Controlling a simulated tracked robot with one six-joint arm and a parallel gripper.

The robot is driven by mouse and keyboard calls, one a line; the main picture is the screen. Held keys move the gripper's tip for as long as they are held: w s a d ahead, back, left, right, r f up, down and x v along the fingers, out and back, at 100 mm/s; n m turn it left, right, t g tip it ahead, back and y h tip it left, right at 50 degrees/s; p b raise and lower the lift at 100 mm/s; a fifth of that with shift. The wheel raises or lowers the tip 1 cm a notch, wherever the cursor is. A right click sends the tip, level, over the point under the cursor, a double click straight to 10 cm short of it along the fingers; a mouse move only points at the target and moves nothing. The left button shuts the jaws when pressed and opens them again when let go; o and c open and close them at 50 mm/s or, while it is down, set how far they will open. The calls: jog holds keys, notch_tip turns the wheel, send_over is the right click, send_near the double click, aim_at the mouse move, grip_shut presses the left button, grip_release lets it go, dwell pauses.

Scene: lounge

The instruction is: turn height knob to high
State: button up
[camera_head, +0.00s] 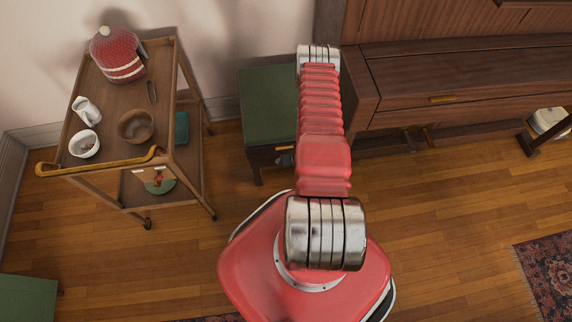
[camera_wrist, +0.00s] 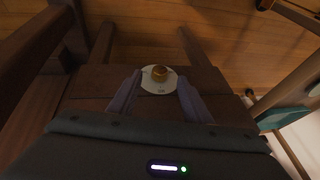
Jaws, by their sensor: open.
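The height knob (camera_wrist: 160,72) is a small brass-coloured round knob on a pale round plate (camera_wrist: 158,84), set on the dark wooden side of the stool in the wrist view. The stool (camera_head: 268,100) has a green cushion and stands at the picture's middle in the head view, partly behind my arm. My gripper (camera_wrist: 157,88) is open in the wrist view, its two dark fingers either side of the plate in the picture and the knob between and just beyond their tips. No contact is visible. Markings on the plate are too small to read.
A piano (camera_head: 455,75) stands right. Floor in front is mostly clear.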

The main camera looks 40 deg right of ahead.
jog(key=shift+x, duration=2.85)
jog(key=shift+c, duration=0.6)
jog(key=c, duration=0.9)
jog(key=shift+c, duration=0.2)
jog(key=shift+s+d+t+y, duration=0.2)
jog(key=shift+t+y, duration=0.4)
jog(key=shift+y, duration=0.2)
jog(key=shift+s+d+f+m+t+y, duration=0.15)
jog(key=shift+m+t+y, duration=0.15)
jog(key=shift+t+y, duration=0.4)
jog(key=shift+d+f+m+t+y, duration=0.15)
jog(key=shift+m+t+y, duration=0.15)
jog(key=shift+t+y, duration=0.4)
jog(key=shift+s+d+f+m+t+y, duration=0.15)
jog(key=shift+m+t+y, duration=0.25)
jog(key=shift+y, duration=0.5)
jog(key=shift+w+t, duration=0.1)
jog(key=shift+t, duration=0.2)
jog(key=o, duration=1.1)
jog(key=shift+c, duration=0.2)
